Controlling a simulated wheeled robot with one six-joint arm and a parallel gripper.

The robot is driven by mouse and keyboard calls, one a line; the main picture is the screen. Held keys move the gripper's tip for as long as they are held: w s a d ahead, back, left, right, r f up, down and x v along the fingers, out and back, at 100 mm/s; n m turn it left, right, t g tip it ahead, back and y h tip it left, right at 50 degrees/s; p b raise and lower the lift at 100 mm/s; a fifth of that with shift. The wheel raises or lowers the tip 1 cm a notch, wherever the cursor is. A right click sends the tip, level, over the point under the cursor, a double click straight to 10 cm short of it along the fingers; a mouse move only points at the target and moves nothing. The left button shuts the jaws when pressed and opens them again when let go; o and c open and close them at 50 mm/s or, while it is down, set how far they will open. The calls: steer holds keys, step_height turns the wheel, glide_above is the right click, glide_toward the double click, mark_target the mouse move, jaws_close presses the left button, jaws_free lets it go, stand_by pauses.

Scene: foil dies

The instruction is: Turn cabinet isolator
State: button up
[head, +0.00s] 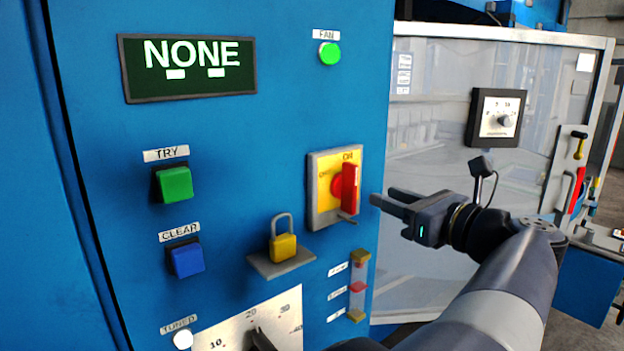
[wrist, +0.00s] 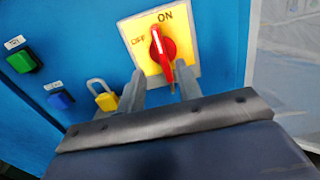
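The cabinet isolator is a yellow plate (head: 325,190) with a red handle (head: 349,187) on the blue cabinet front. In the wrist view the red handle (wrist: 161,52) stands nearly upright, its white line pointing up towards ON, with OFF at the left of the plate (wrist: 140,35). My gripper (head: 382,200) is just right of the isolator in the head view, pointing at it. In the wrist view its two fingers (wrist: 162,88) are apart, below and either side of the handle's lower end. Nothing is held. I cannot tell whether a finger touches the handle.
A yellow padlock (head: 284,247) stands on a small grey shelf (head: 281,262) below left of the isolator. A green TRY button (head: 175,184), a blue CLEAR button (head: 186,259) and a display reading NONE (head: 188,67) are further left. A clear-panelled door (head: 440,130) stands right of the cabinet.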

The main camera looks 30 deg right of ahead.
mark_target(356, 184)
steer(key=w, duration=0.2)
steer(key=w+p, duration=0.1)
steer(key=w, duration=0.5)
steer(key=shift+w+a, duration=0.25)
jaws_close()
